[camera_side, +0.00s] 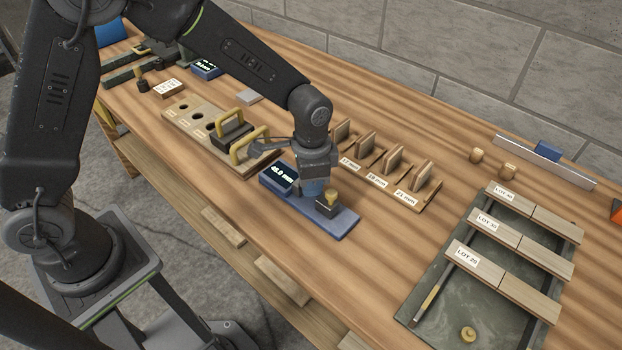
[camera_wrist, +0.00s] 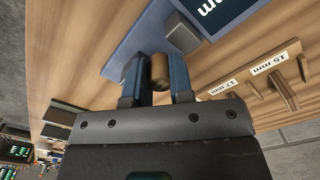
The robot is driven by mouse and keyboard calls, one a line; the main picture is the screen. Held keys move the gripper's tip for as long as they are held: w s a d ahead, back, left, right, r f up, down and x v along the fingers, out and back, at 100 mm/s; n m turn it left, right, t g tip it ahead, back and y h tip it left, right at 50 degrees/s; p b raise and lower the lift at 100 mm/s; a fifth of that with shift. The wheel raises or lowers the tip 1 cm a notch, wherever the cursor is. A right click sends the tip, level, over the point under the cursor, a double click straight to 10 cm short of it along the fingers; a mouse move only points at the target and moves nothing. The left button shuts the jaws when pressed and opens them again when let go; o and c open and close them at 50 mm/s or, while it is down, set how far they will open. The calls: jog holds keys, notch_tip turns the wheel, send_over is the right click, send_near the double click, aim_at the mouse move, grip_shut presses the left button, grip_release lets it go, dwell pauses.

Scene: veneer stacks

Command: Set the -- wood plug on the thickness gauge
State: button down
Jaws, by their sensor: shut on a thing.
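The wood plug (camera_wrist: 159,70) is a small brown cylinder between the two blue fingers of my gripper (camera_wrist: 157,82) in the wrist view. My gripper is shut on it. In the side view the plug (camera_side: 331,195) shows at the fingertips, over the blue base of the thickness gauge (camera_side: 345,225). The gauge's display (camera_side: 283,177) faces up at the base's left end. In the wrist view the gauge base (camera_wrist: 138,38) lies beyond the fingers, with a grey block (camera_wrist: 183,32) beside the display. I cannot tell whether the plug touches the gauge.
A wooden rack with holes (camera_side: 185,130) and yellow-handled tools stands left of the gauge. A holder with upright wooden pieces and mm labels (camera_side: 404,198) stands behind it. Two other plugs (camera_side: 476,155) (camera_side: 509,170) and a tray of LOT-labelled boards (camera_side: 430,275) are at right.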

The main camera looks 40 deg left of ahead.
jog(key=shift+s+f, duration=0.15)
jog(key=shift+f, duration=0.5)
jog(key=c, duration=1.3)
grip_release()
jog(key=shift+a, duration=0.1)
jog(key=s+a+r+n+t, duration=0.1)
jog(key=s+a+r, duration=0.1)
jog(key=r, duration=0.7)
jog(key=s+a+r+n, duration=0.1)
jog(key=s+a+r, duration=0.1)
jog(key=r, duration=0.8)
jog(key=s+a+n+t, duration=0.1)
jog(key=s+a+n, duration=0.1)
jog(key=s, duration=0.2)
jog(key=s+a+r+n+t, duration=0.1)
jog(key=s+a+t, duration=0.1)
jog(key=s, duration=0.3)
jog(key=s+a+r+n+t, duration=0.1)
jog(key=s+a+n, duration=0.1)
jog(key=s, duration=0.3)
jog(key=shift+s+a+r+n+t, duration=0.1)
jog(key=shift+a+n+t, duration=0.05)
jog(key=shift+a, duration=0.3)
jog(key=shift+s+a+r+n+t, duration=0.1)
jog(key=shift+a+n+t, duration=0.05)
jog(key=shift+a, duration=0.25)
